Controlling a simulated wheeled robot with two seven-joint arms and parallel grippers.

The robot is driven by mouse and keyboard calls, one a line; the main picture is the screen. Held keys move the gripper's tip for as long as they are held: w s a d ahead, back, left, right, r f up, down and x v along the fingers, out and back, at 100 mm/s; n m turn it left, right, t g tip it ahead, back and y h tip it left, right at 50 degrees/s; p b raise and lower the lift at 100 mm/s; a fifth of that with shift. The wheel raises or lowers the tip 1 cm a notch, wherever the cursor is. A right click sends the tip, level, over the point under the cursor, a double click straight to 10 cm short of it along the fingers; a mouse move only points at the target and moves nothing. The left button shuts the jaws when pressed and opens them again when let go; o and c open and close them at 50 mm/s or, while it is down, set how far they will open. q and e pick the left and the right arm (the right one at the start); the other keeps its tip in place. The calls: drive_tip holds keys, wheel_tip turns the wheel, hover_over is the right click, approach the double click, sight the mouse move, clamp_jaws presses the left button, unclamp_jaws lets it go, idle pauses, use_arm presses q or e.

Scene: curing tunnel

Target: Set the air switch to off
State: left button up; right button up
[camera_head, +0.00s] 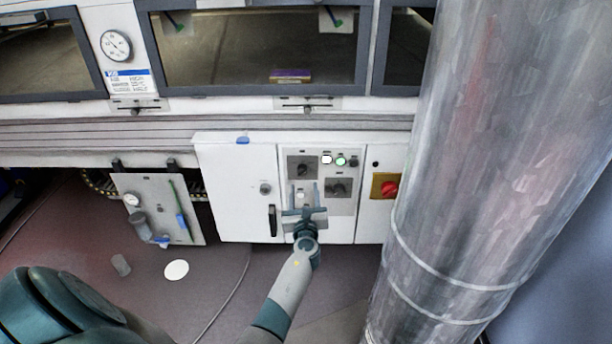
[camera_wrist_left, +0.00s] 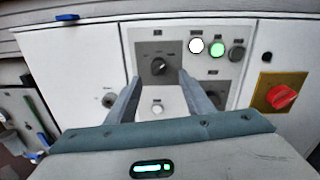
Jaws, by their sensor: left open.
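The grey control panel (camera_head: 322,205) on the white cabinet carries two black rotary switches on dark plates. The upper-left switch (camera_head: 303,169) also shows in the left wrist view (camera_wrist_left: 159,66); its pointer is tilted off vertical there. The lower-right switch (camera_head: 338,188) is partly hidden behind a finger in the left wrist view. The labels are too small to read, so I cannot tell which is the air switch. My left gripper (camera_head: 304,192) is open and empty in front of the panel. In the left wrist view its fingertips (camera_wrist_left: 158,82) flank the space just below the upper-left switch.
White (camera_head: 327,160) and lit green (camera_head: 341,161) buttons sit right of the upper switch. A red knob on a yellow plate (camera_head: 380,192) is farther right. A black door handle (camera_head: 272,220) is at left. A large metal duct (camera_head: 480,170) blocks the right side.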

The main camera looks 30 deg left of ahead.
sight(303, 174)
use_arm(q)
drive_tip(key=b+x, duration=0.1)
drive_tip(key=x, duration=0.5)
drive_tip(key=shift+w+a, duration=0.15)
drive_tip(key=shift+a, duration=0.05)
drive_tip(key=shift+b+x, duration=0.35)
drive_tip(key=shift+x, duration=0.55)
use_arm(e)
drive_tip(key=shift+w+a+r, duration=0.15)
drive_tip(key=shift+w+r, duration=0.1)
drive_tip(key=shift+r, duration=0.65)
drive_tip(key=shift+w+a+r, duration=0.15)
drive_tip(key=shift+w+r, duration=0.1)
drive_tip(key=shift+r, duration=0.7)
drive_tip(key=shift+w+a+r, duration=0.15)
drive_tip(key=shift+w+r, duration=0.1)
drive_tip(key=shift+r, duration=0.65)
use_arm(q)
drive_tip(key=shift+c, duration=1.1)
drive_tip(key=c, duration=0.8)
use_arm(e)
drive_tip(key=shift+d+f, duration=0.15)
drive_tip(key=shift+d, duration=0.1)
